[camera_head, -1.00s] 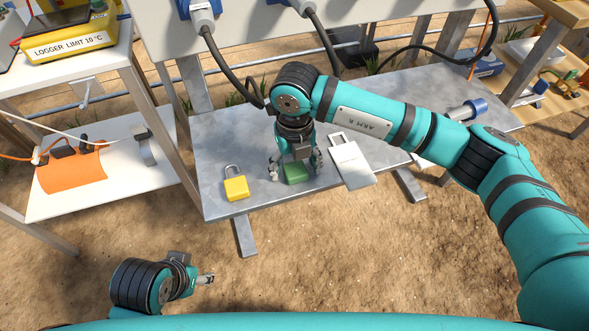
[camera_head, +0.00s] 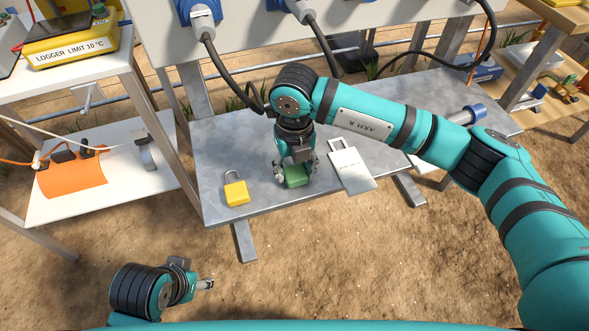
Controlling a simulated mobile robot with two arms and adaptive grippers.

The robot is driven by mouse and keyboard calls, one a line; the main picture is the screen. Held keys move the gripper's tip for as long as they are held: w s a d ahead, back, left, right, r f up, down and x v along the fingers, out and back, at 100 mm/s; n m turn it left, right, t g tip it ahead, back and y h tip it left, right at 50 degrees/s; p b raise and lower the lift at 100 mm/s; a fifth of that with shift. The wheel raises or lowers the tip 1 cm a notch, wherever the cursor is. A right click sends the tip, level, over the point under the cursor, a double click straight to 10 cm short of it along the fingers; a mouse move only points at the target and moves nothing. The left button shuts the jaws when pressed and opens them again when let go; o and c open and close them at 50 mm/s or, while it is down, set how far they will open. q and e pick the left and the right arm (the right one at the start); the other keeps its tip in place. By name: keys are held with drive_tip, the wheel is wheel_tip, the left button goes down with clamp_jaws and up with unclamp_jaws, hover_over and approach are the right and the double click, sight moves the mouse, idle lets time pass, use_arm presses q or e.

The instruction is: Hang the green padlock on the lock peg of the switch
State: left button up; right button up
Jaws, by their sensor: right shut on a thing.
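The green padlock (camera_head: 296,176) is at the front part of the grey metal bench (camera_head: 225,155). My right gripper (camera_head: 295,170) points down over it and is shut on it, with a finger on each side. The gripper hides the padlock's shackle, and I cannot tell whether the padlock is clear of the bench top. My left gripper (camera_head: 207,284) is low at the front left, over the sandy ground and away from the bench; its fingers are too small to read. The switch's lock peg cannot be made out.
A yellow padlock (camera_head: 236,192) lies left of the green one, and a white tag (camera_head: 351,168) lies to its right. Cabled plugs (camera_head: 203,17) hang from the panel above the bench. A white side table (camera_head: 120,185) with an orange sheet (camera_head: 72,177) stands left.

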sight(290, 172)
drive_tip(key=r, duration=0.1)
drive_tip(key=a+r, duration=0.1)
drive_tip(key=r, duration=0.1)
drive_tip(key=shift+s+p, duration=0.2)
drive_tip(key=shift+p, duration=0.1)
drive_tip(key=s+a, duration=0.2)
drive_tip(key=a, duration=0.2)
drive_tip(key=s+a, duration=0.2)
drive_tip(key=a, duration=0.3)
drive_tip(key=s+a+r, duration=0.1)
drive_tip(key=s+a, duration=0.1)
drive_tip(key=a, duration=0.2)
drive_tip(key=shift+s+a+r+p, duration=0.1)
drive_tip(key=shift+s+a+p, duration=0.05)
drive_tip(key=shift+a+p, duration=0.15)
drive_tip(key=o, duration=0.7)
clamp_jaws()
